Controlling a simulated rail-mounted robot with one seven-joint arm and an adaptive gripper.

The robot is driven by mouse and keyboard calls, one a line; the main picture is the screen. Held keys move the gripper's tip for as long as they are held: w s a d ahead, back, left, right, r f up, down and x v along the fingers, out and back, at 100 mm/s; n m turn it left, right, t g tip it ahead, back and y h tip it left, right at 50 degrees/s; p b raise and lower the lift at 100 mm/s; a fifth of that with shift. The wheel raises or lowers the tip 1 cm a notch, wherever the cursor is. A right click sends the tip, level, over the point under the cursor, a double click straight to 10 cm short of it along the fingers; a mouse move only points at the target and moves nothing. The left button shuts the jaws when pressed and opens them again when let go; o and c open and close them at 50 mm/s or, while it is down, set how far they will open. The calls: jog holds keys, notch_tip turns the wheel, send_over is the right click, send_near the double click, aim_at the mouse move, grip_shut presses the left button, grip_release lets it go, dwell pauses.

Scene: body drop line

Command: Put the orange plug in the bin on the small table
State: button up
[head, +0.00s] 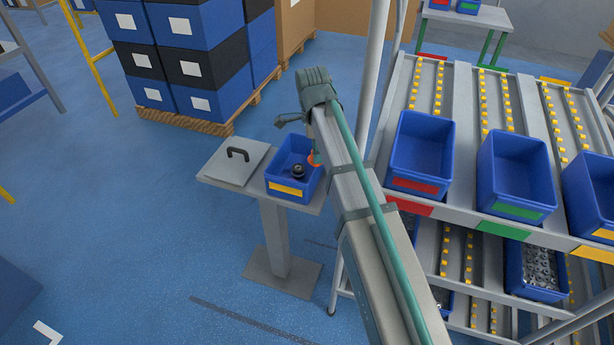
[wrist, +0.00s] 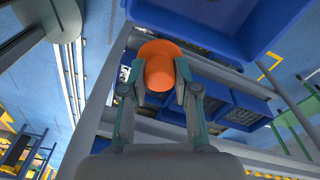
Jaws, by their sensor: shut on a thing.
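My gripper (wrist: 160,74) is shut on the orange plug (wrist: 160,68), with one finger on each side of it in the wrist view. In the head view a small part of the orange plug (head: 314,159) shows beside the end of my arm, at the right side of the blue bin (head: 289,190). That bin has a yellow label and stands on the small table (head: 275,242). A black knob-like thing (head: 298,171) lies in the bin. My arm hides most of the gripper in the head view. I cannot tell the plug's height above the bin's rim.
A grey plate with a black handle (head: 238,155) lies on the table left of the bin. A roller rack with blue bins (head: 415,180) stands close on the right. Stacked blue and black crates (head: 190,68) stand on a pallet behind.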

jog(key=shift+w+a+f+p, duration=0.85)
jog(key=shift+w+f, duration=0.8)
jog(key=shift+w, duration=0.6)
jog(key=shift+w+a+f+p, duration=0.6)
jog(key=shift+w+f+p, duration=0.3)
jog(key=shift+w+f, duration=1.05)
jog(key=shift+w+a+f+p, duration=0.85)
jog(key=shift+w+f, duration=0.45)
jog(key=shift+w, duration=1.25)
notch_tip(320, 180, down, 3)
jog(key=shift+d+r+p, duration=0.1)
jog(key=shift+r+p, duration=0.05)
jog(key=shift+p, duration=0.8)
jog(key=shift+f, duration=0.25)
jog(key=shift+f, duration=0.2)
jog(key=o, duration=0.6)
jog(key=shift+o, duration=0.2)
